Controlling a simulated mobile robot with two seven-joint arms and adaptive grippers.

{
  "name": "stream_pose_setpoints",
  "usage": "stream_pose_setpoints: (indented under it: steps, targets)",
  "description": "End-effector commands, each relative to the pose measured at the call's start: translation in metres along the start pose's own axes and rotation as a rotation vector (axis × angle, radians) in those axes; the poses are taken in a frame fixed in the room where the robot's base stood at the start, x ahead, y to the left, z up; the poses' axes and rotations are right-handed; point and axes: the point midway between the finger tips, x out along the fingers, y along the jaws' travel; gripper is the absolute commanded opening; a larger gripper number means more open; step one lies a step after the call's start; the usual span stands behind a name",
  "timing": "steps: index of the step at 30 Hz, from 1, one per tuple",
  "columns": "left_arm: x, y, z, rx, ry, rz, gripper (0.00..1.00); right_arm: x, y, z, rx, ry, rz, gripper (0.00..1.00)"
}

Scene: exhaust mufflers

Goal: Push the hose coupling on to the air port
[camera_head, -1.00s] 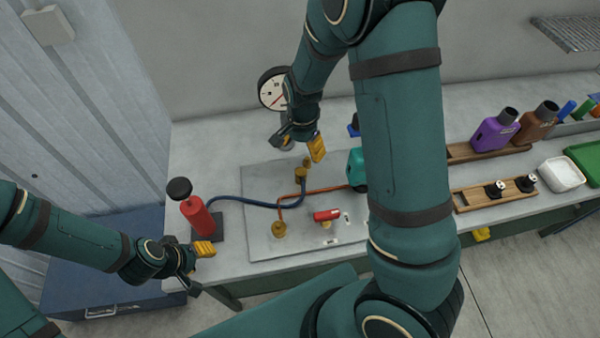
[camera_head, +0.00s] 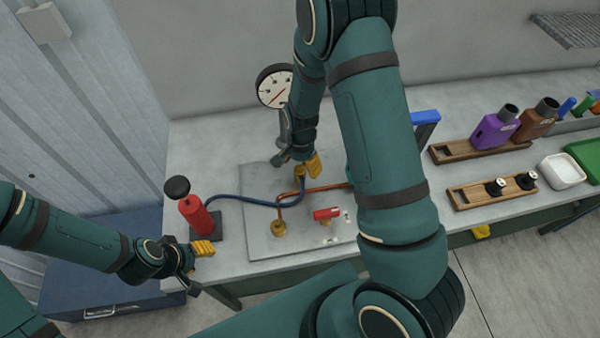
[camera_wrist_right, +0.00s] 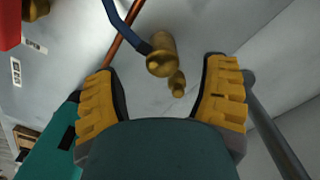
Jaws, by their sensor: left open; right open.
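The brass hose coupling (camera_head: 300,172) is at the end of the blue hose (camera_head: 245,200), which runs from the red pump (camera_head: 197,215). In the right wrist view the coupling (camera_wrist_right: 162,56) sits ahead of the fingers. A smaller brass fitting, seemingly the air port (camera_wrist_right: 177,86), is just beside it; I cannot tell whether they touch. My right gripper (camera_head: 299,164) is open around this spot, its two yellow pads (camera_wrist_right: 160,92) apart with nothing between them gripped. My left gripper (camera_head: 198,268) is open and empty by the bench's front edge, below the pump.
A dial gauge (camera_head: 274,87) stands behind the right gripper; a grey rod (camera_wrist_right: 270,115) passes close to its right finger. A copper pipe (camera_head: 318,189) and red valve handle (camera_head: 327,213) sit on the metal plate (camera_head: 258,245). Wooden racks (camera_head: 460,152) are to the right.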

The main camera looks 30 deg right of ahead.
Motion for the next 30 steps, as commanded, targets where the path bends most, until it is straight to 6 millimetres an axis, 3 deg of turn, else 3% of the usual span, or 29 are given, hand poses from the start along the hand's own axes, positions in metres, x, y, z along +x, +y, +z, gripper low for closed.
stream_pose_setpoints:
  steps: [11, 23, 24, 27, 30]
  targets:
    - [-0.001, 0.001, 0.000, 0.000, 0.000, 0.000, 0.47, 0.047, -0.002, -0.001, 0.001, -0.001, 0.002, 0.73]
    - [-0.001, 0.001, 0.000, 0.000, 0.000, 0.000, 0.47, 0.051, -0.003, 0.000, 0.000, 0.000, 0.000, 0.73]
    - [-0.001, 0.001, 0.000, 0.000, 0.000, 0.000, 0.47, 0.051, -0.002, 0.000, 0.000, 0.000, 0.000, 0.71]
    - [-0.001, 0.001, 0.000, 0.000, 0.000, 0.000, 0.47, 0.051, -0.002, 0.000, 0.000, 0.000, 0.000, 0.35]
    - [-0.001, 0.001, 0.000, 0.000, 0.000, 0.000, 0.47, 0.051, -0.002, 0.000, 0.000, 0.000, 0.000, 0.07]
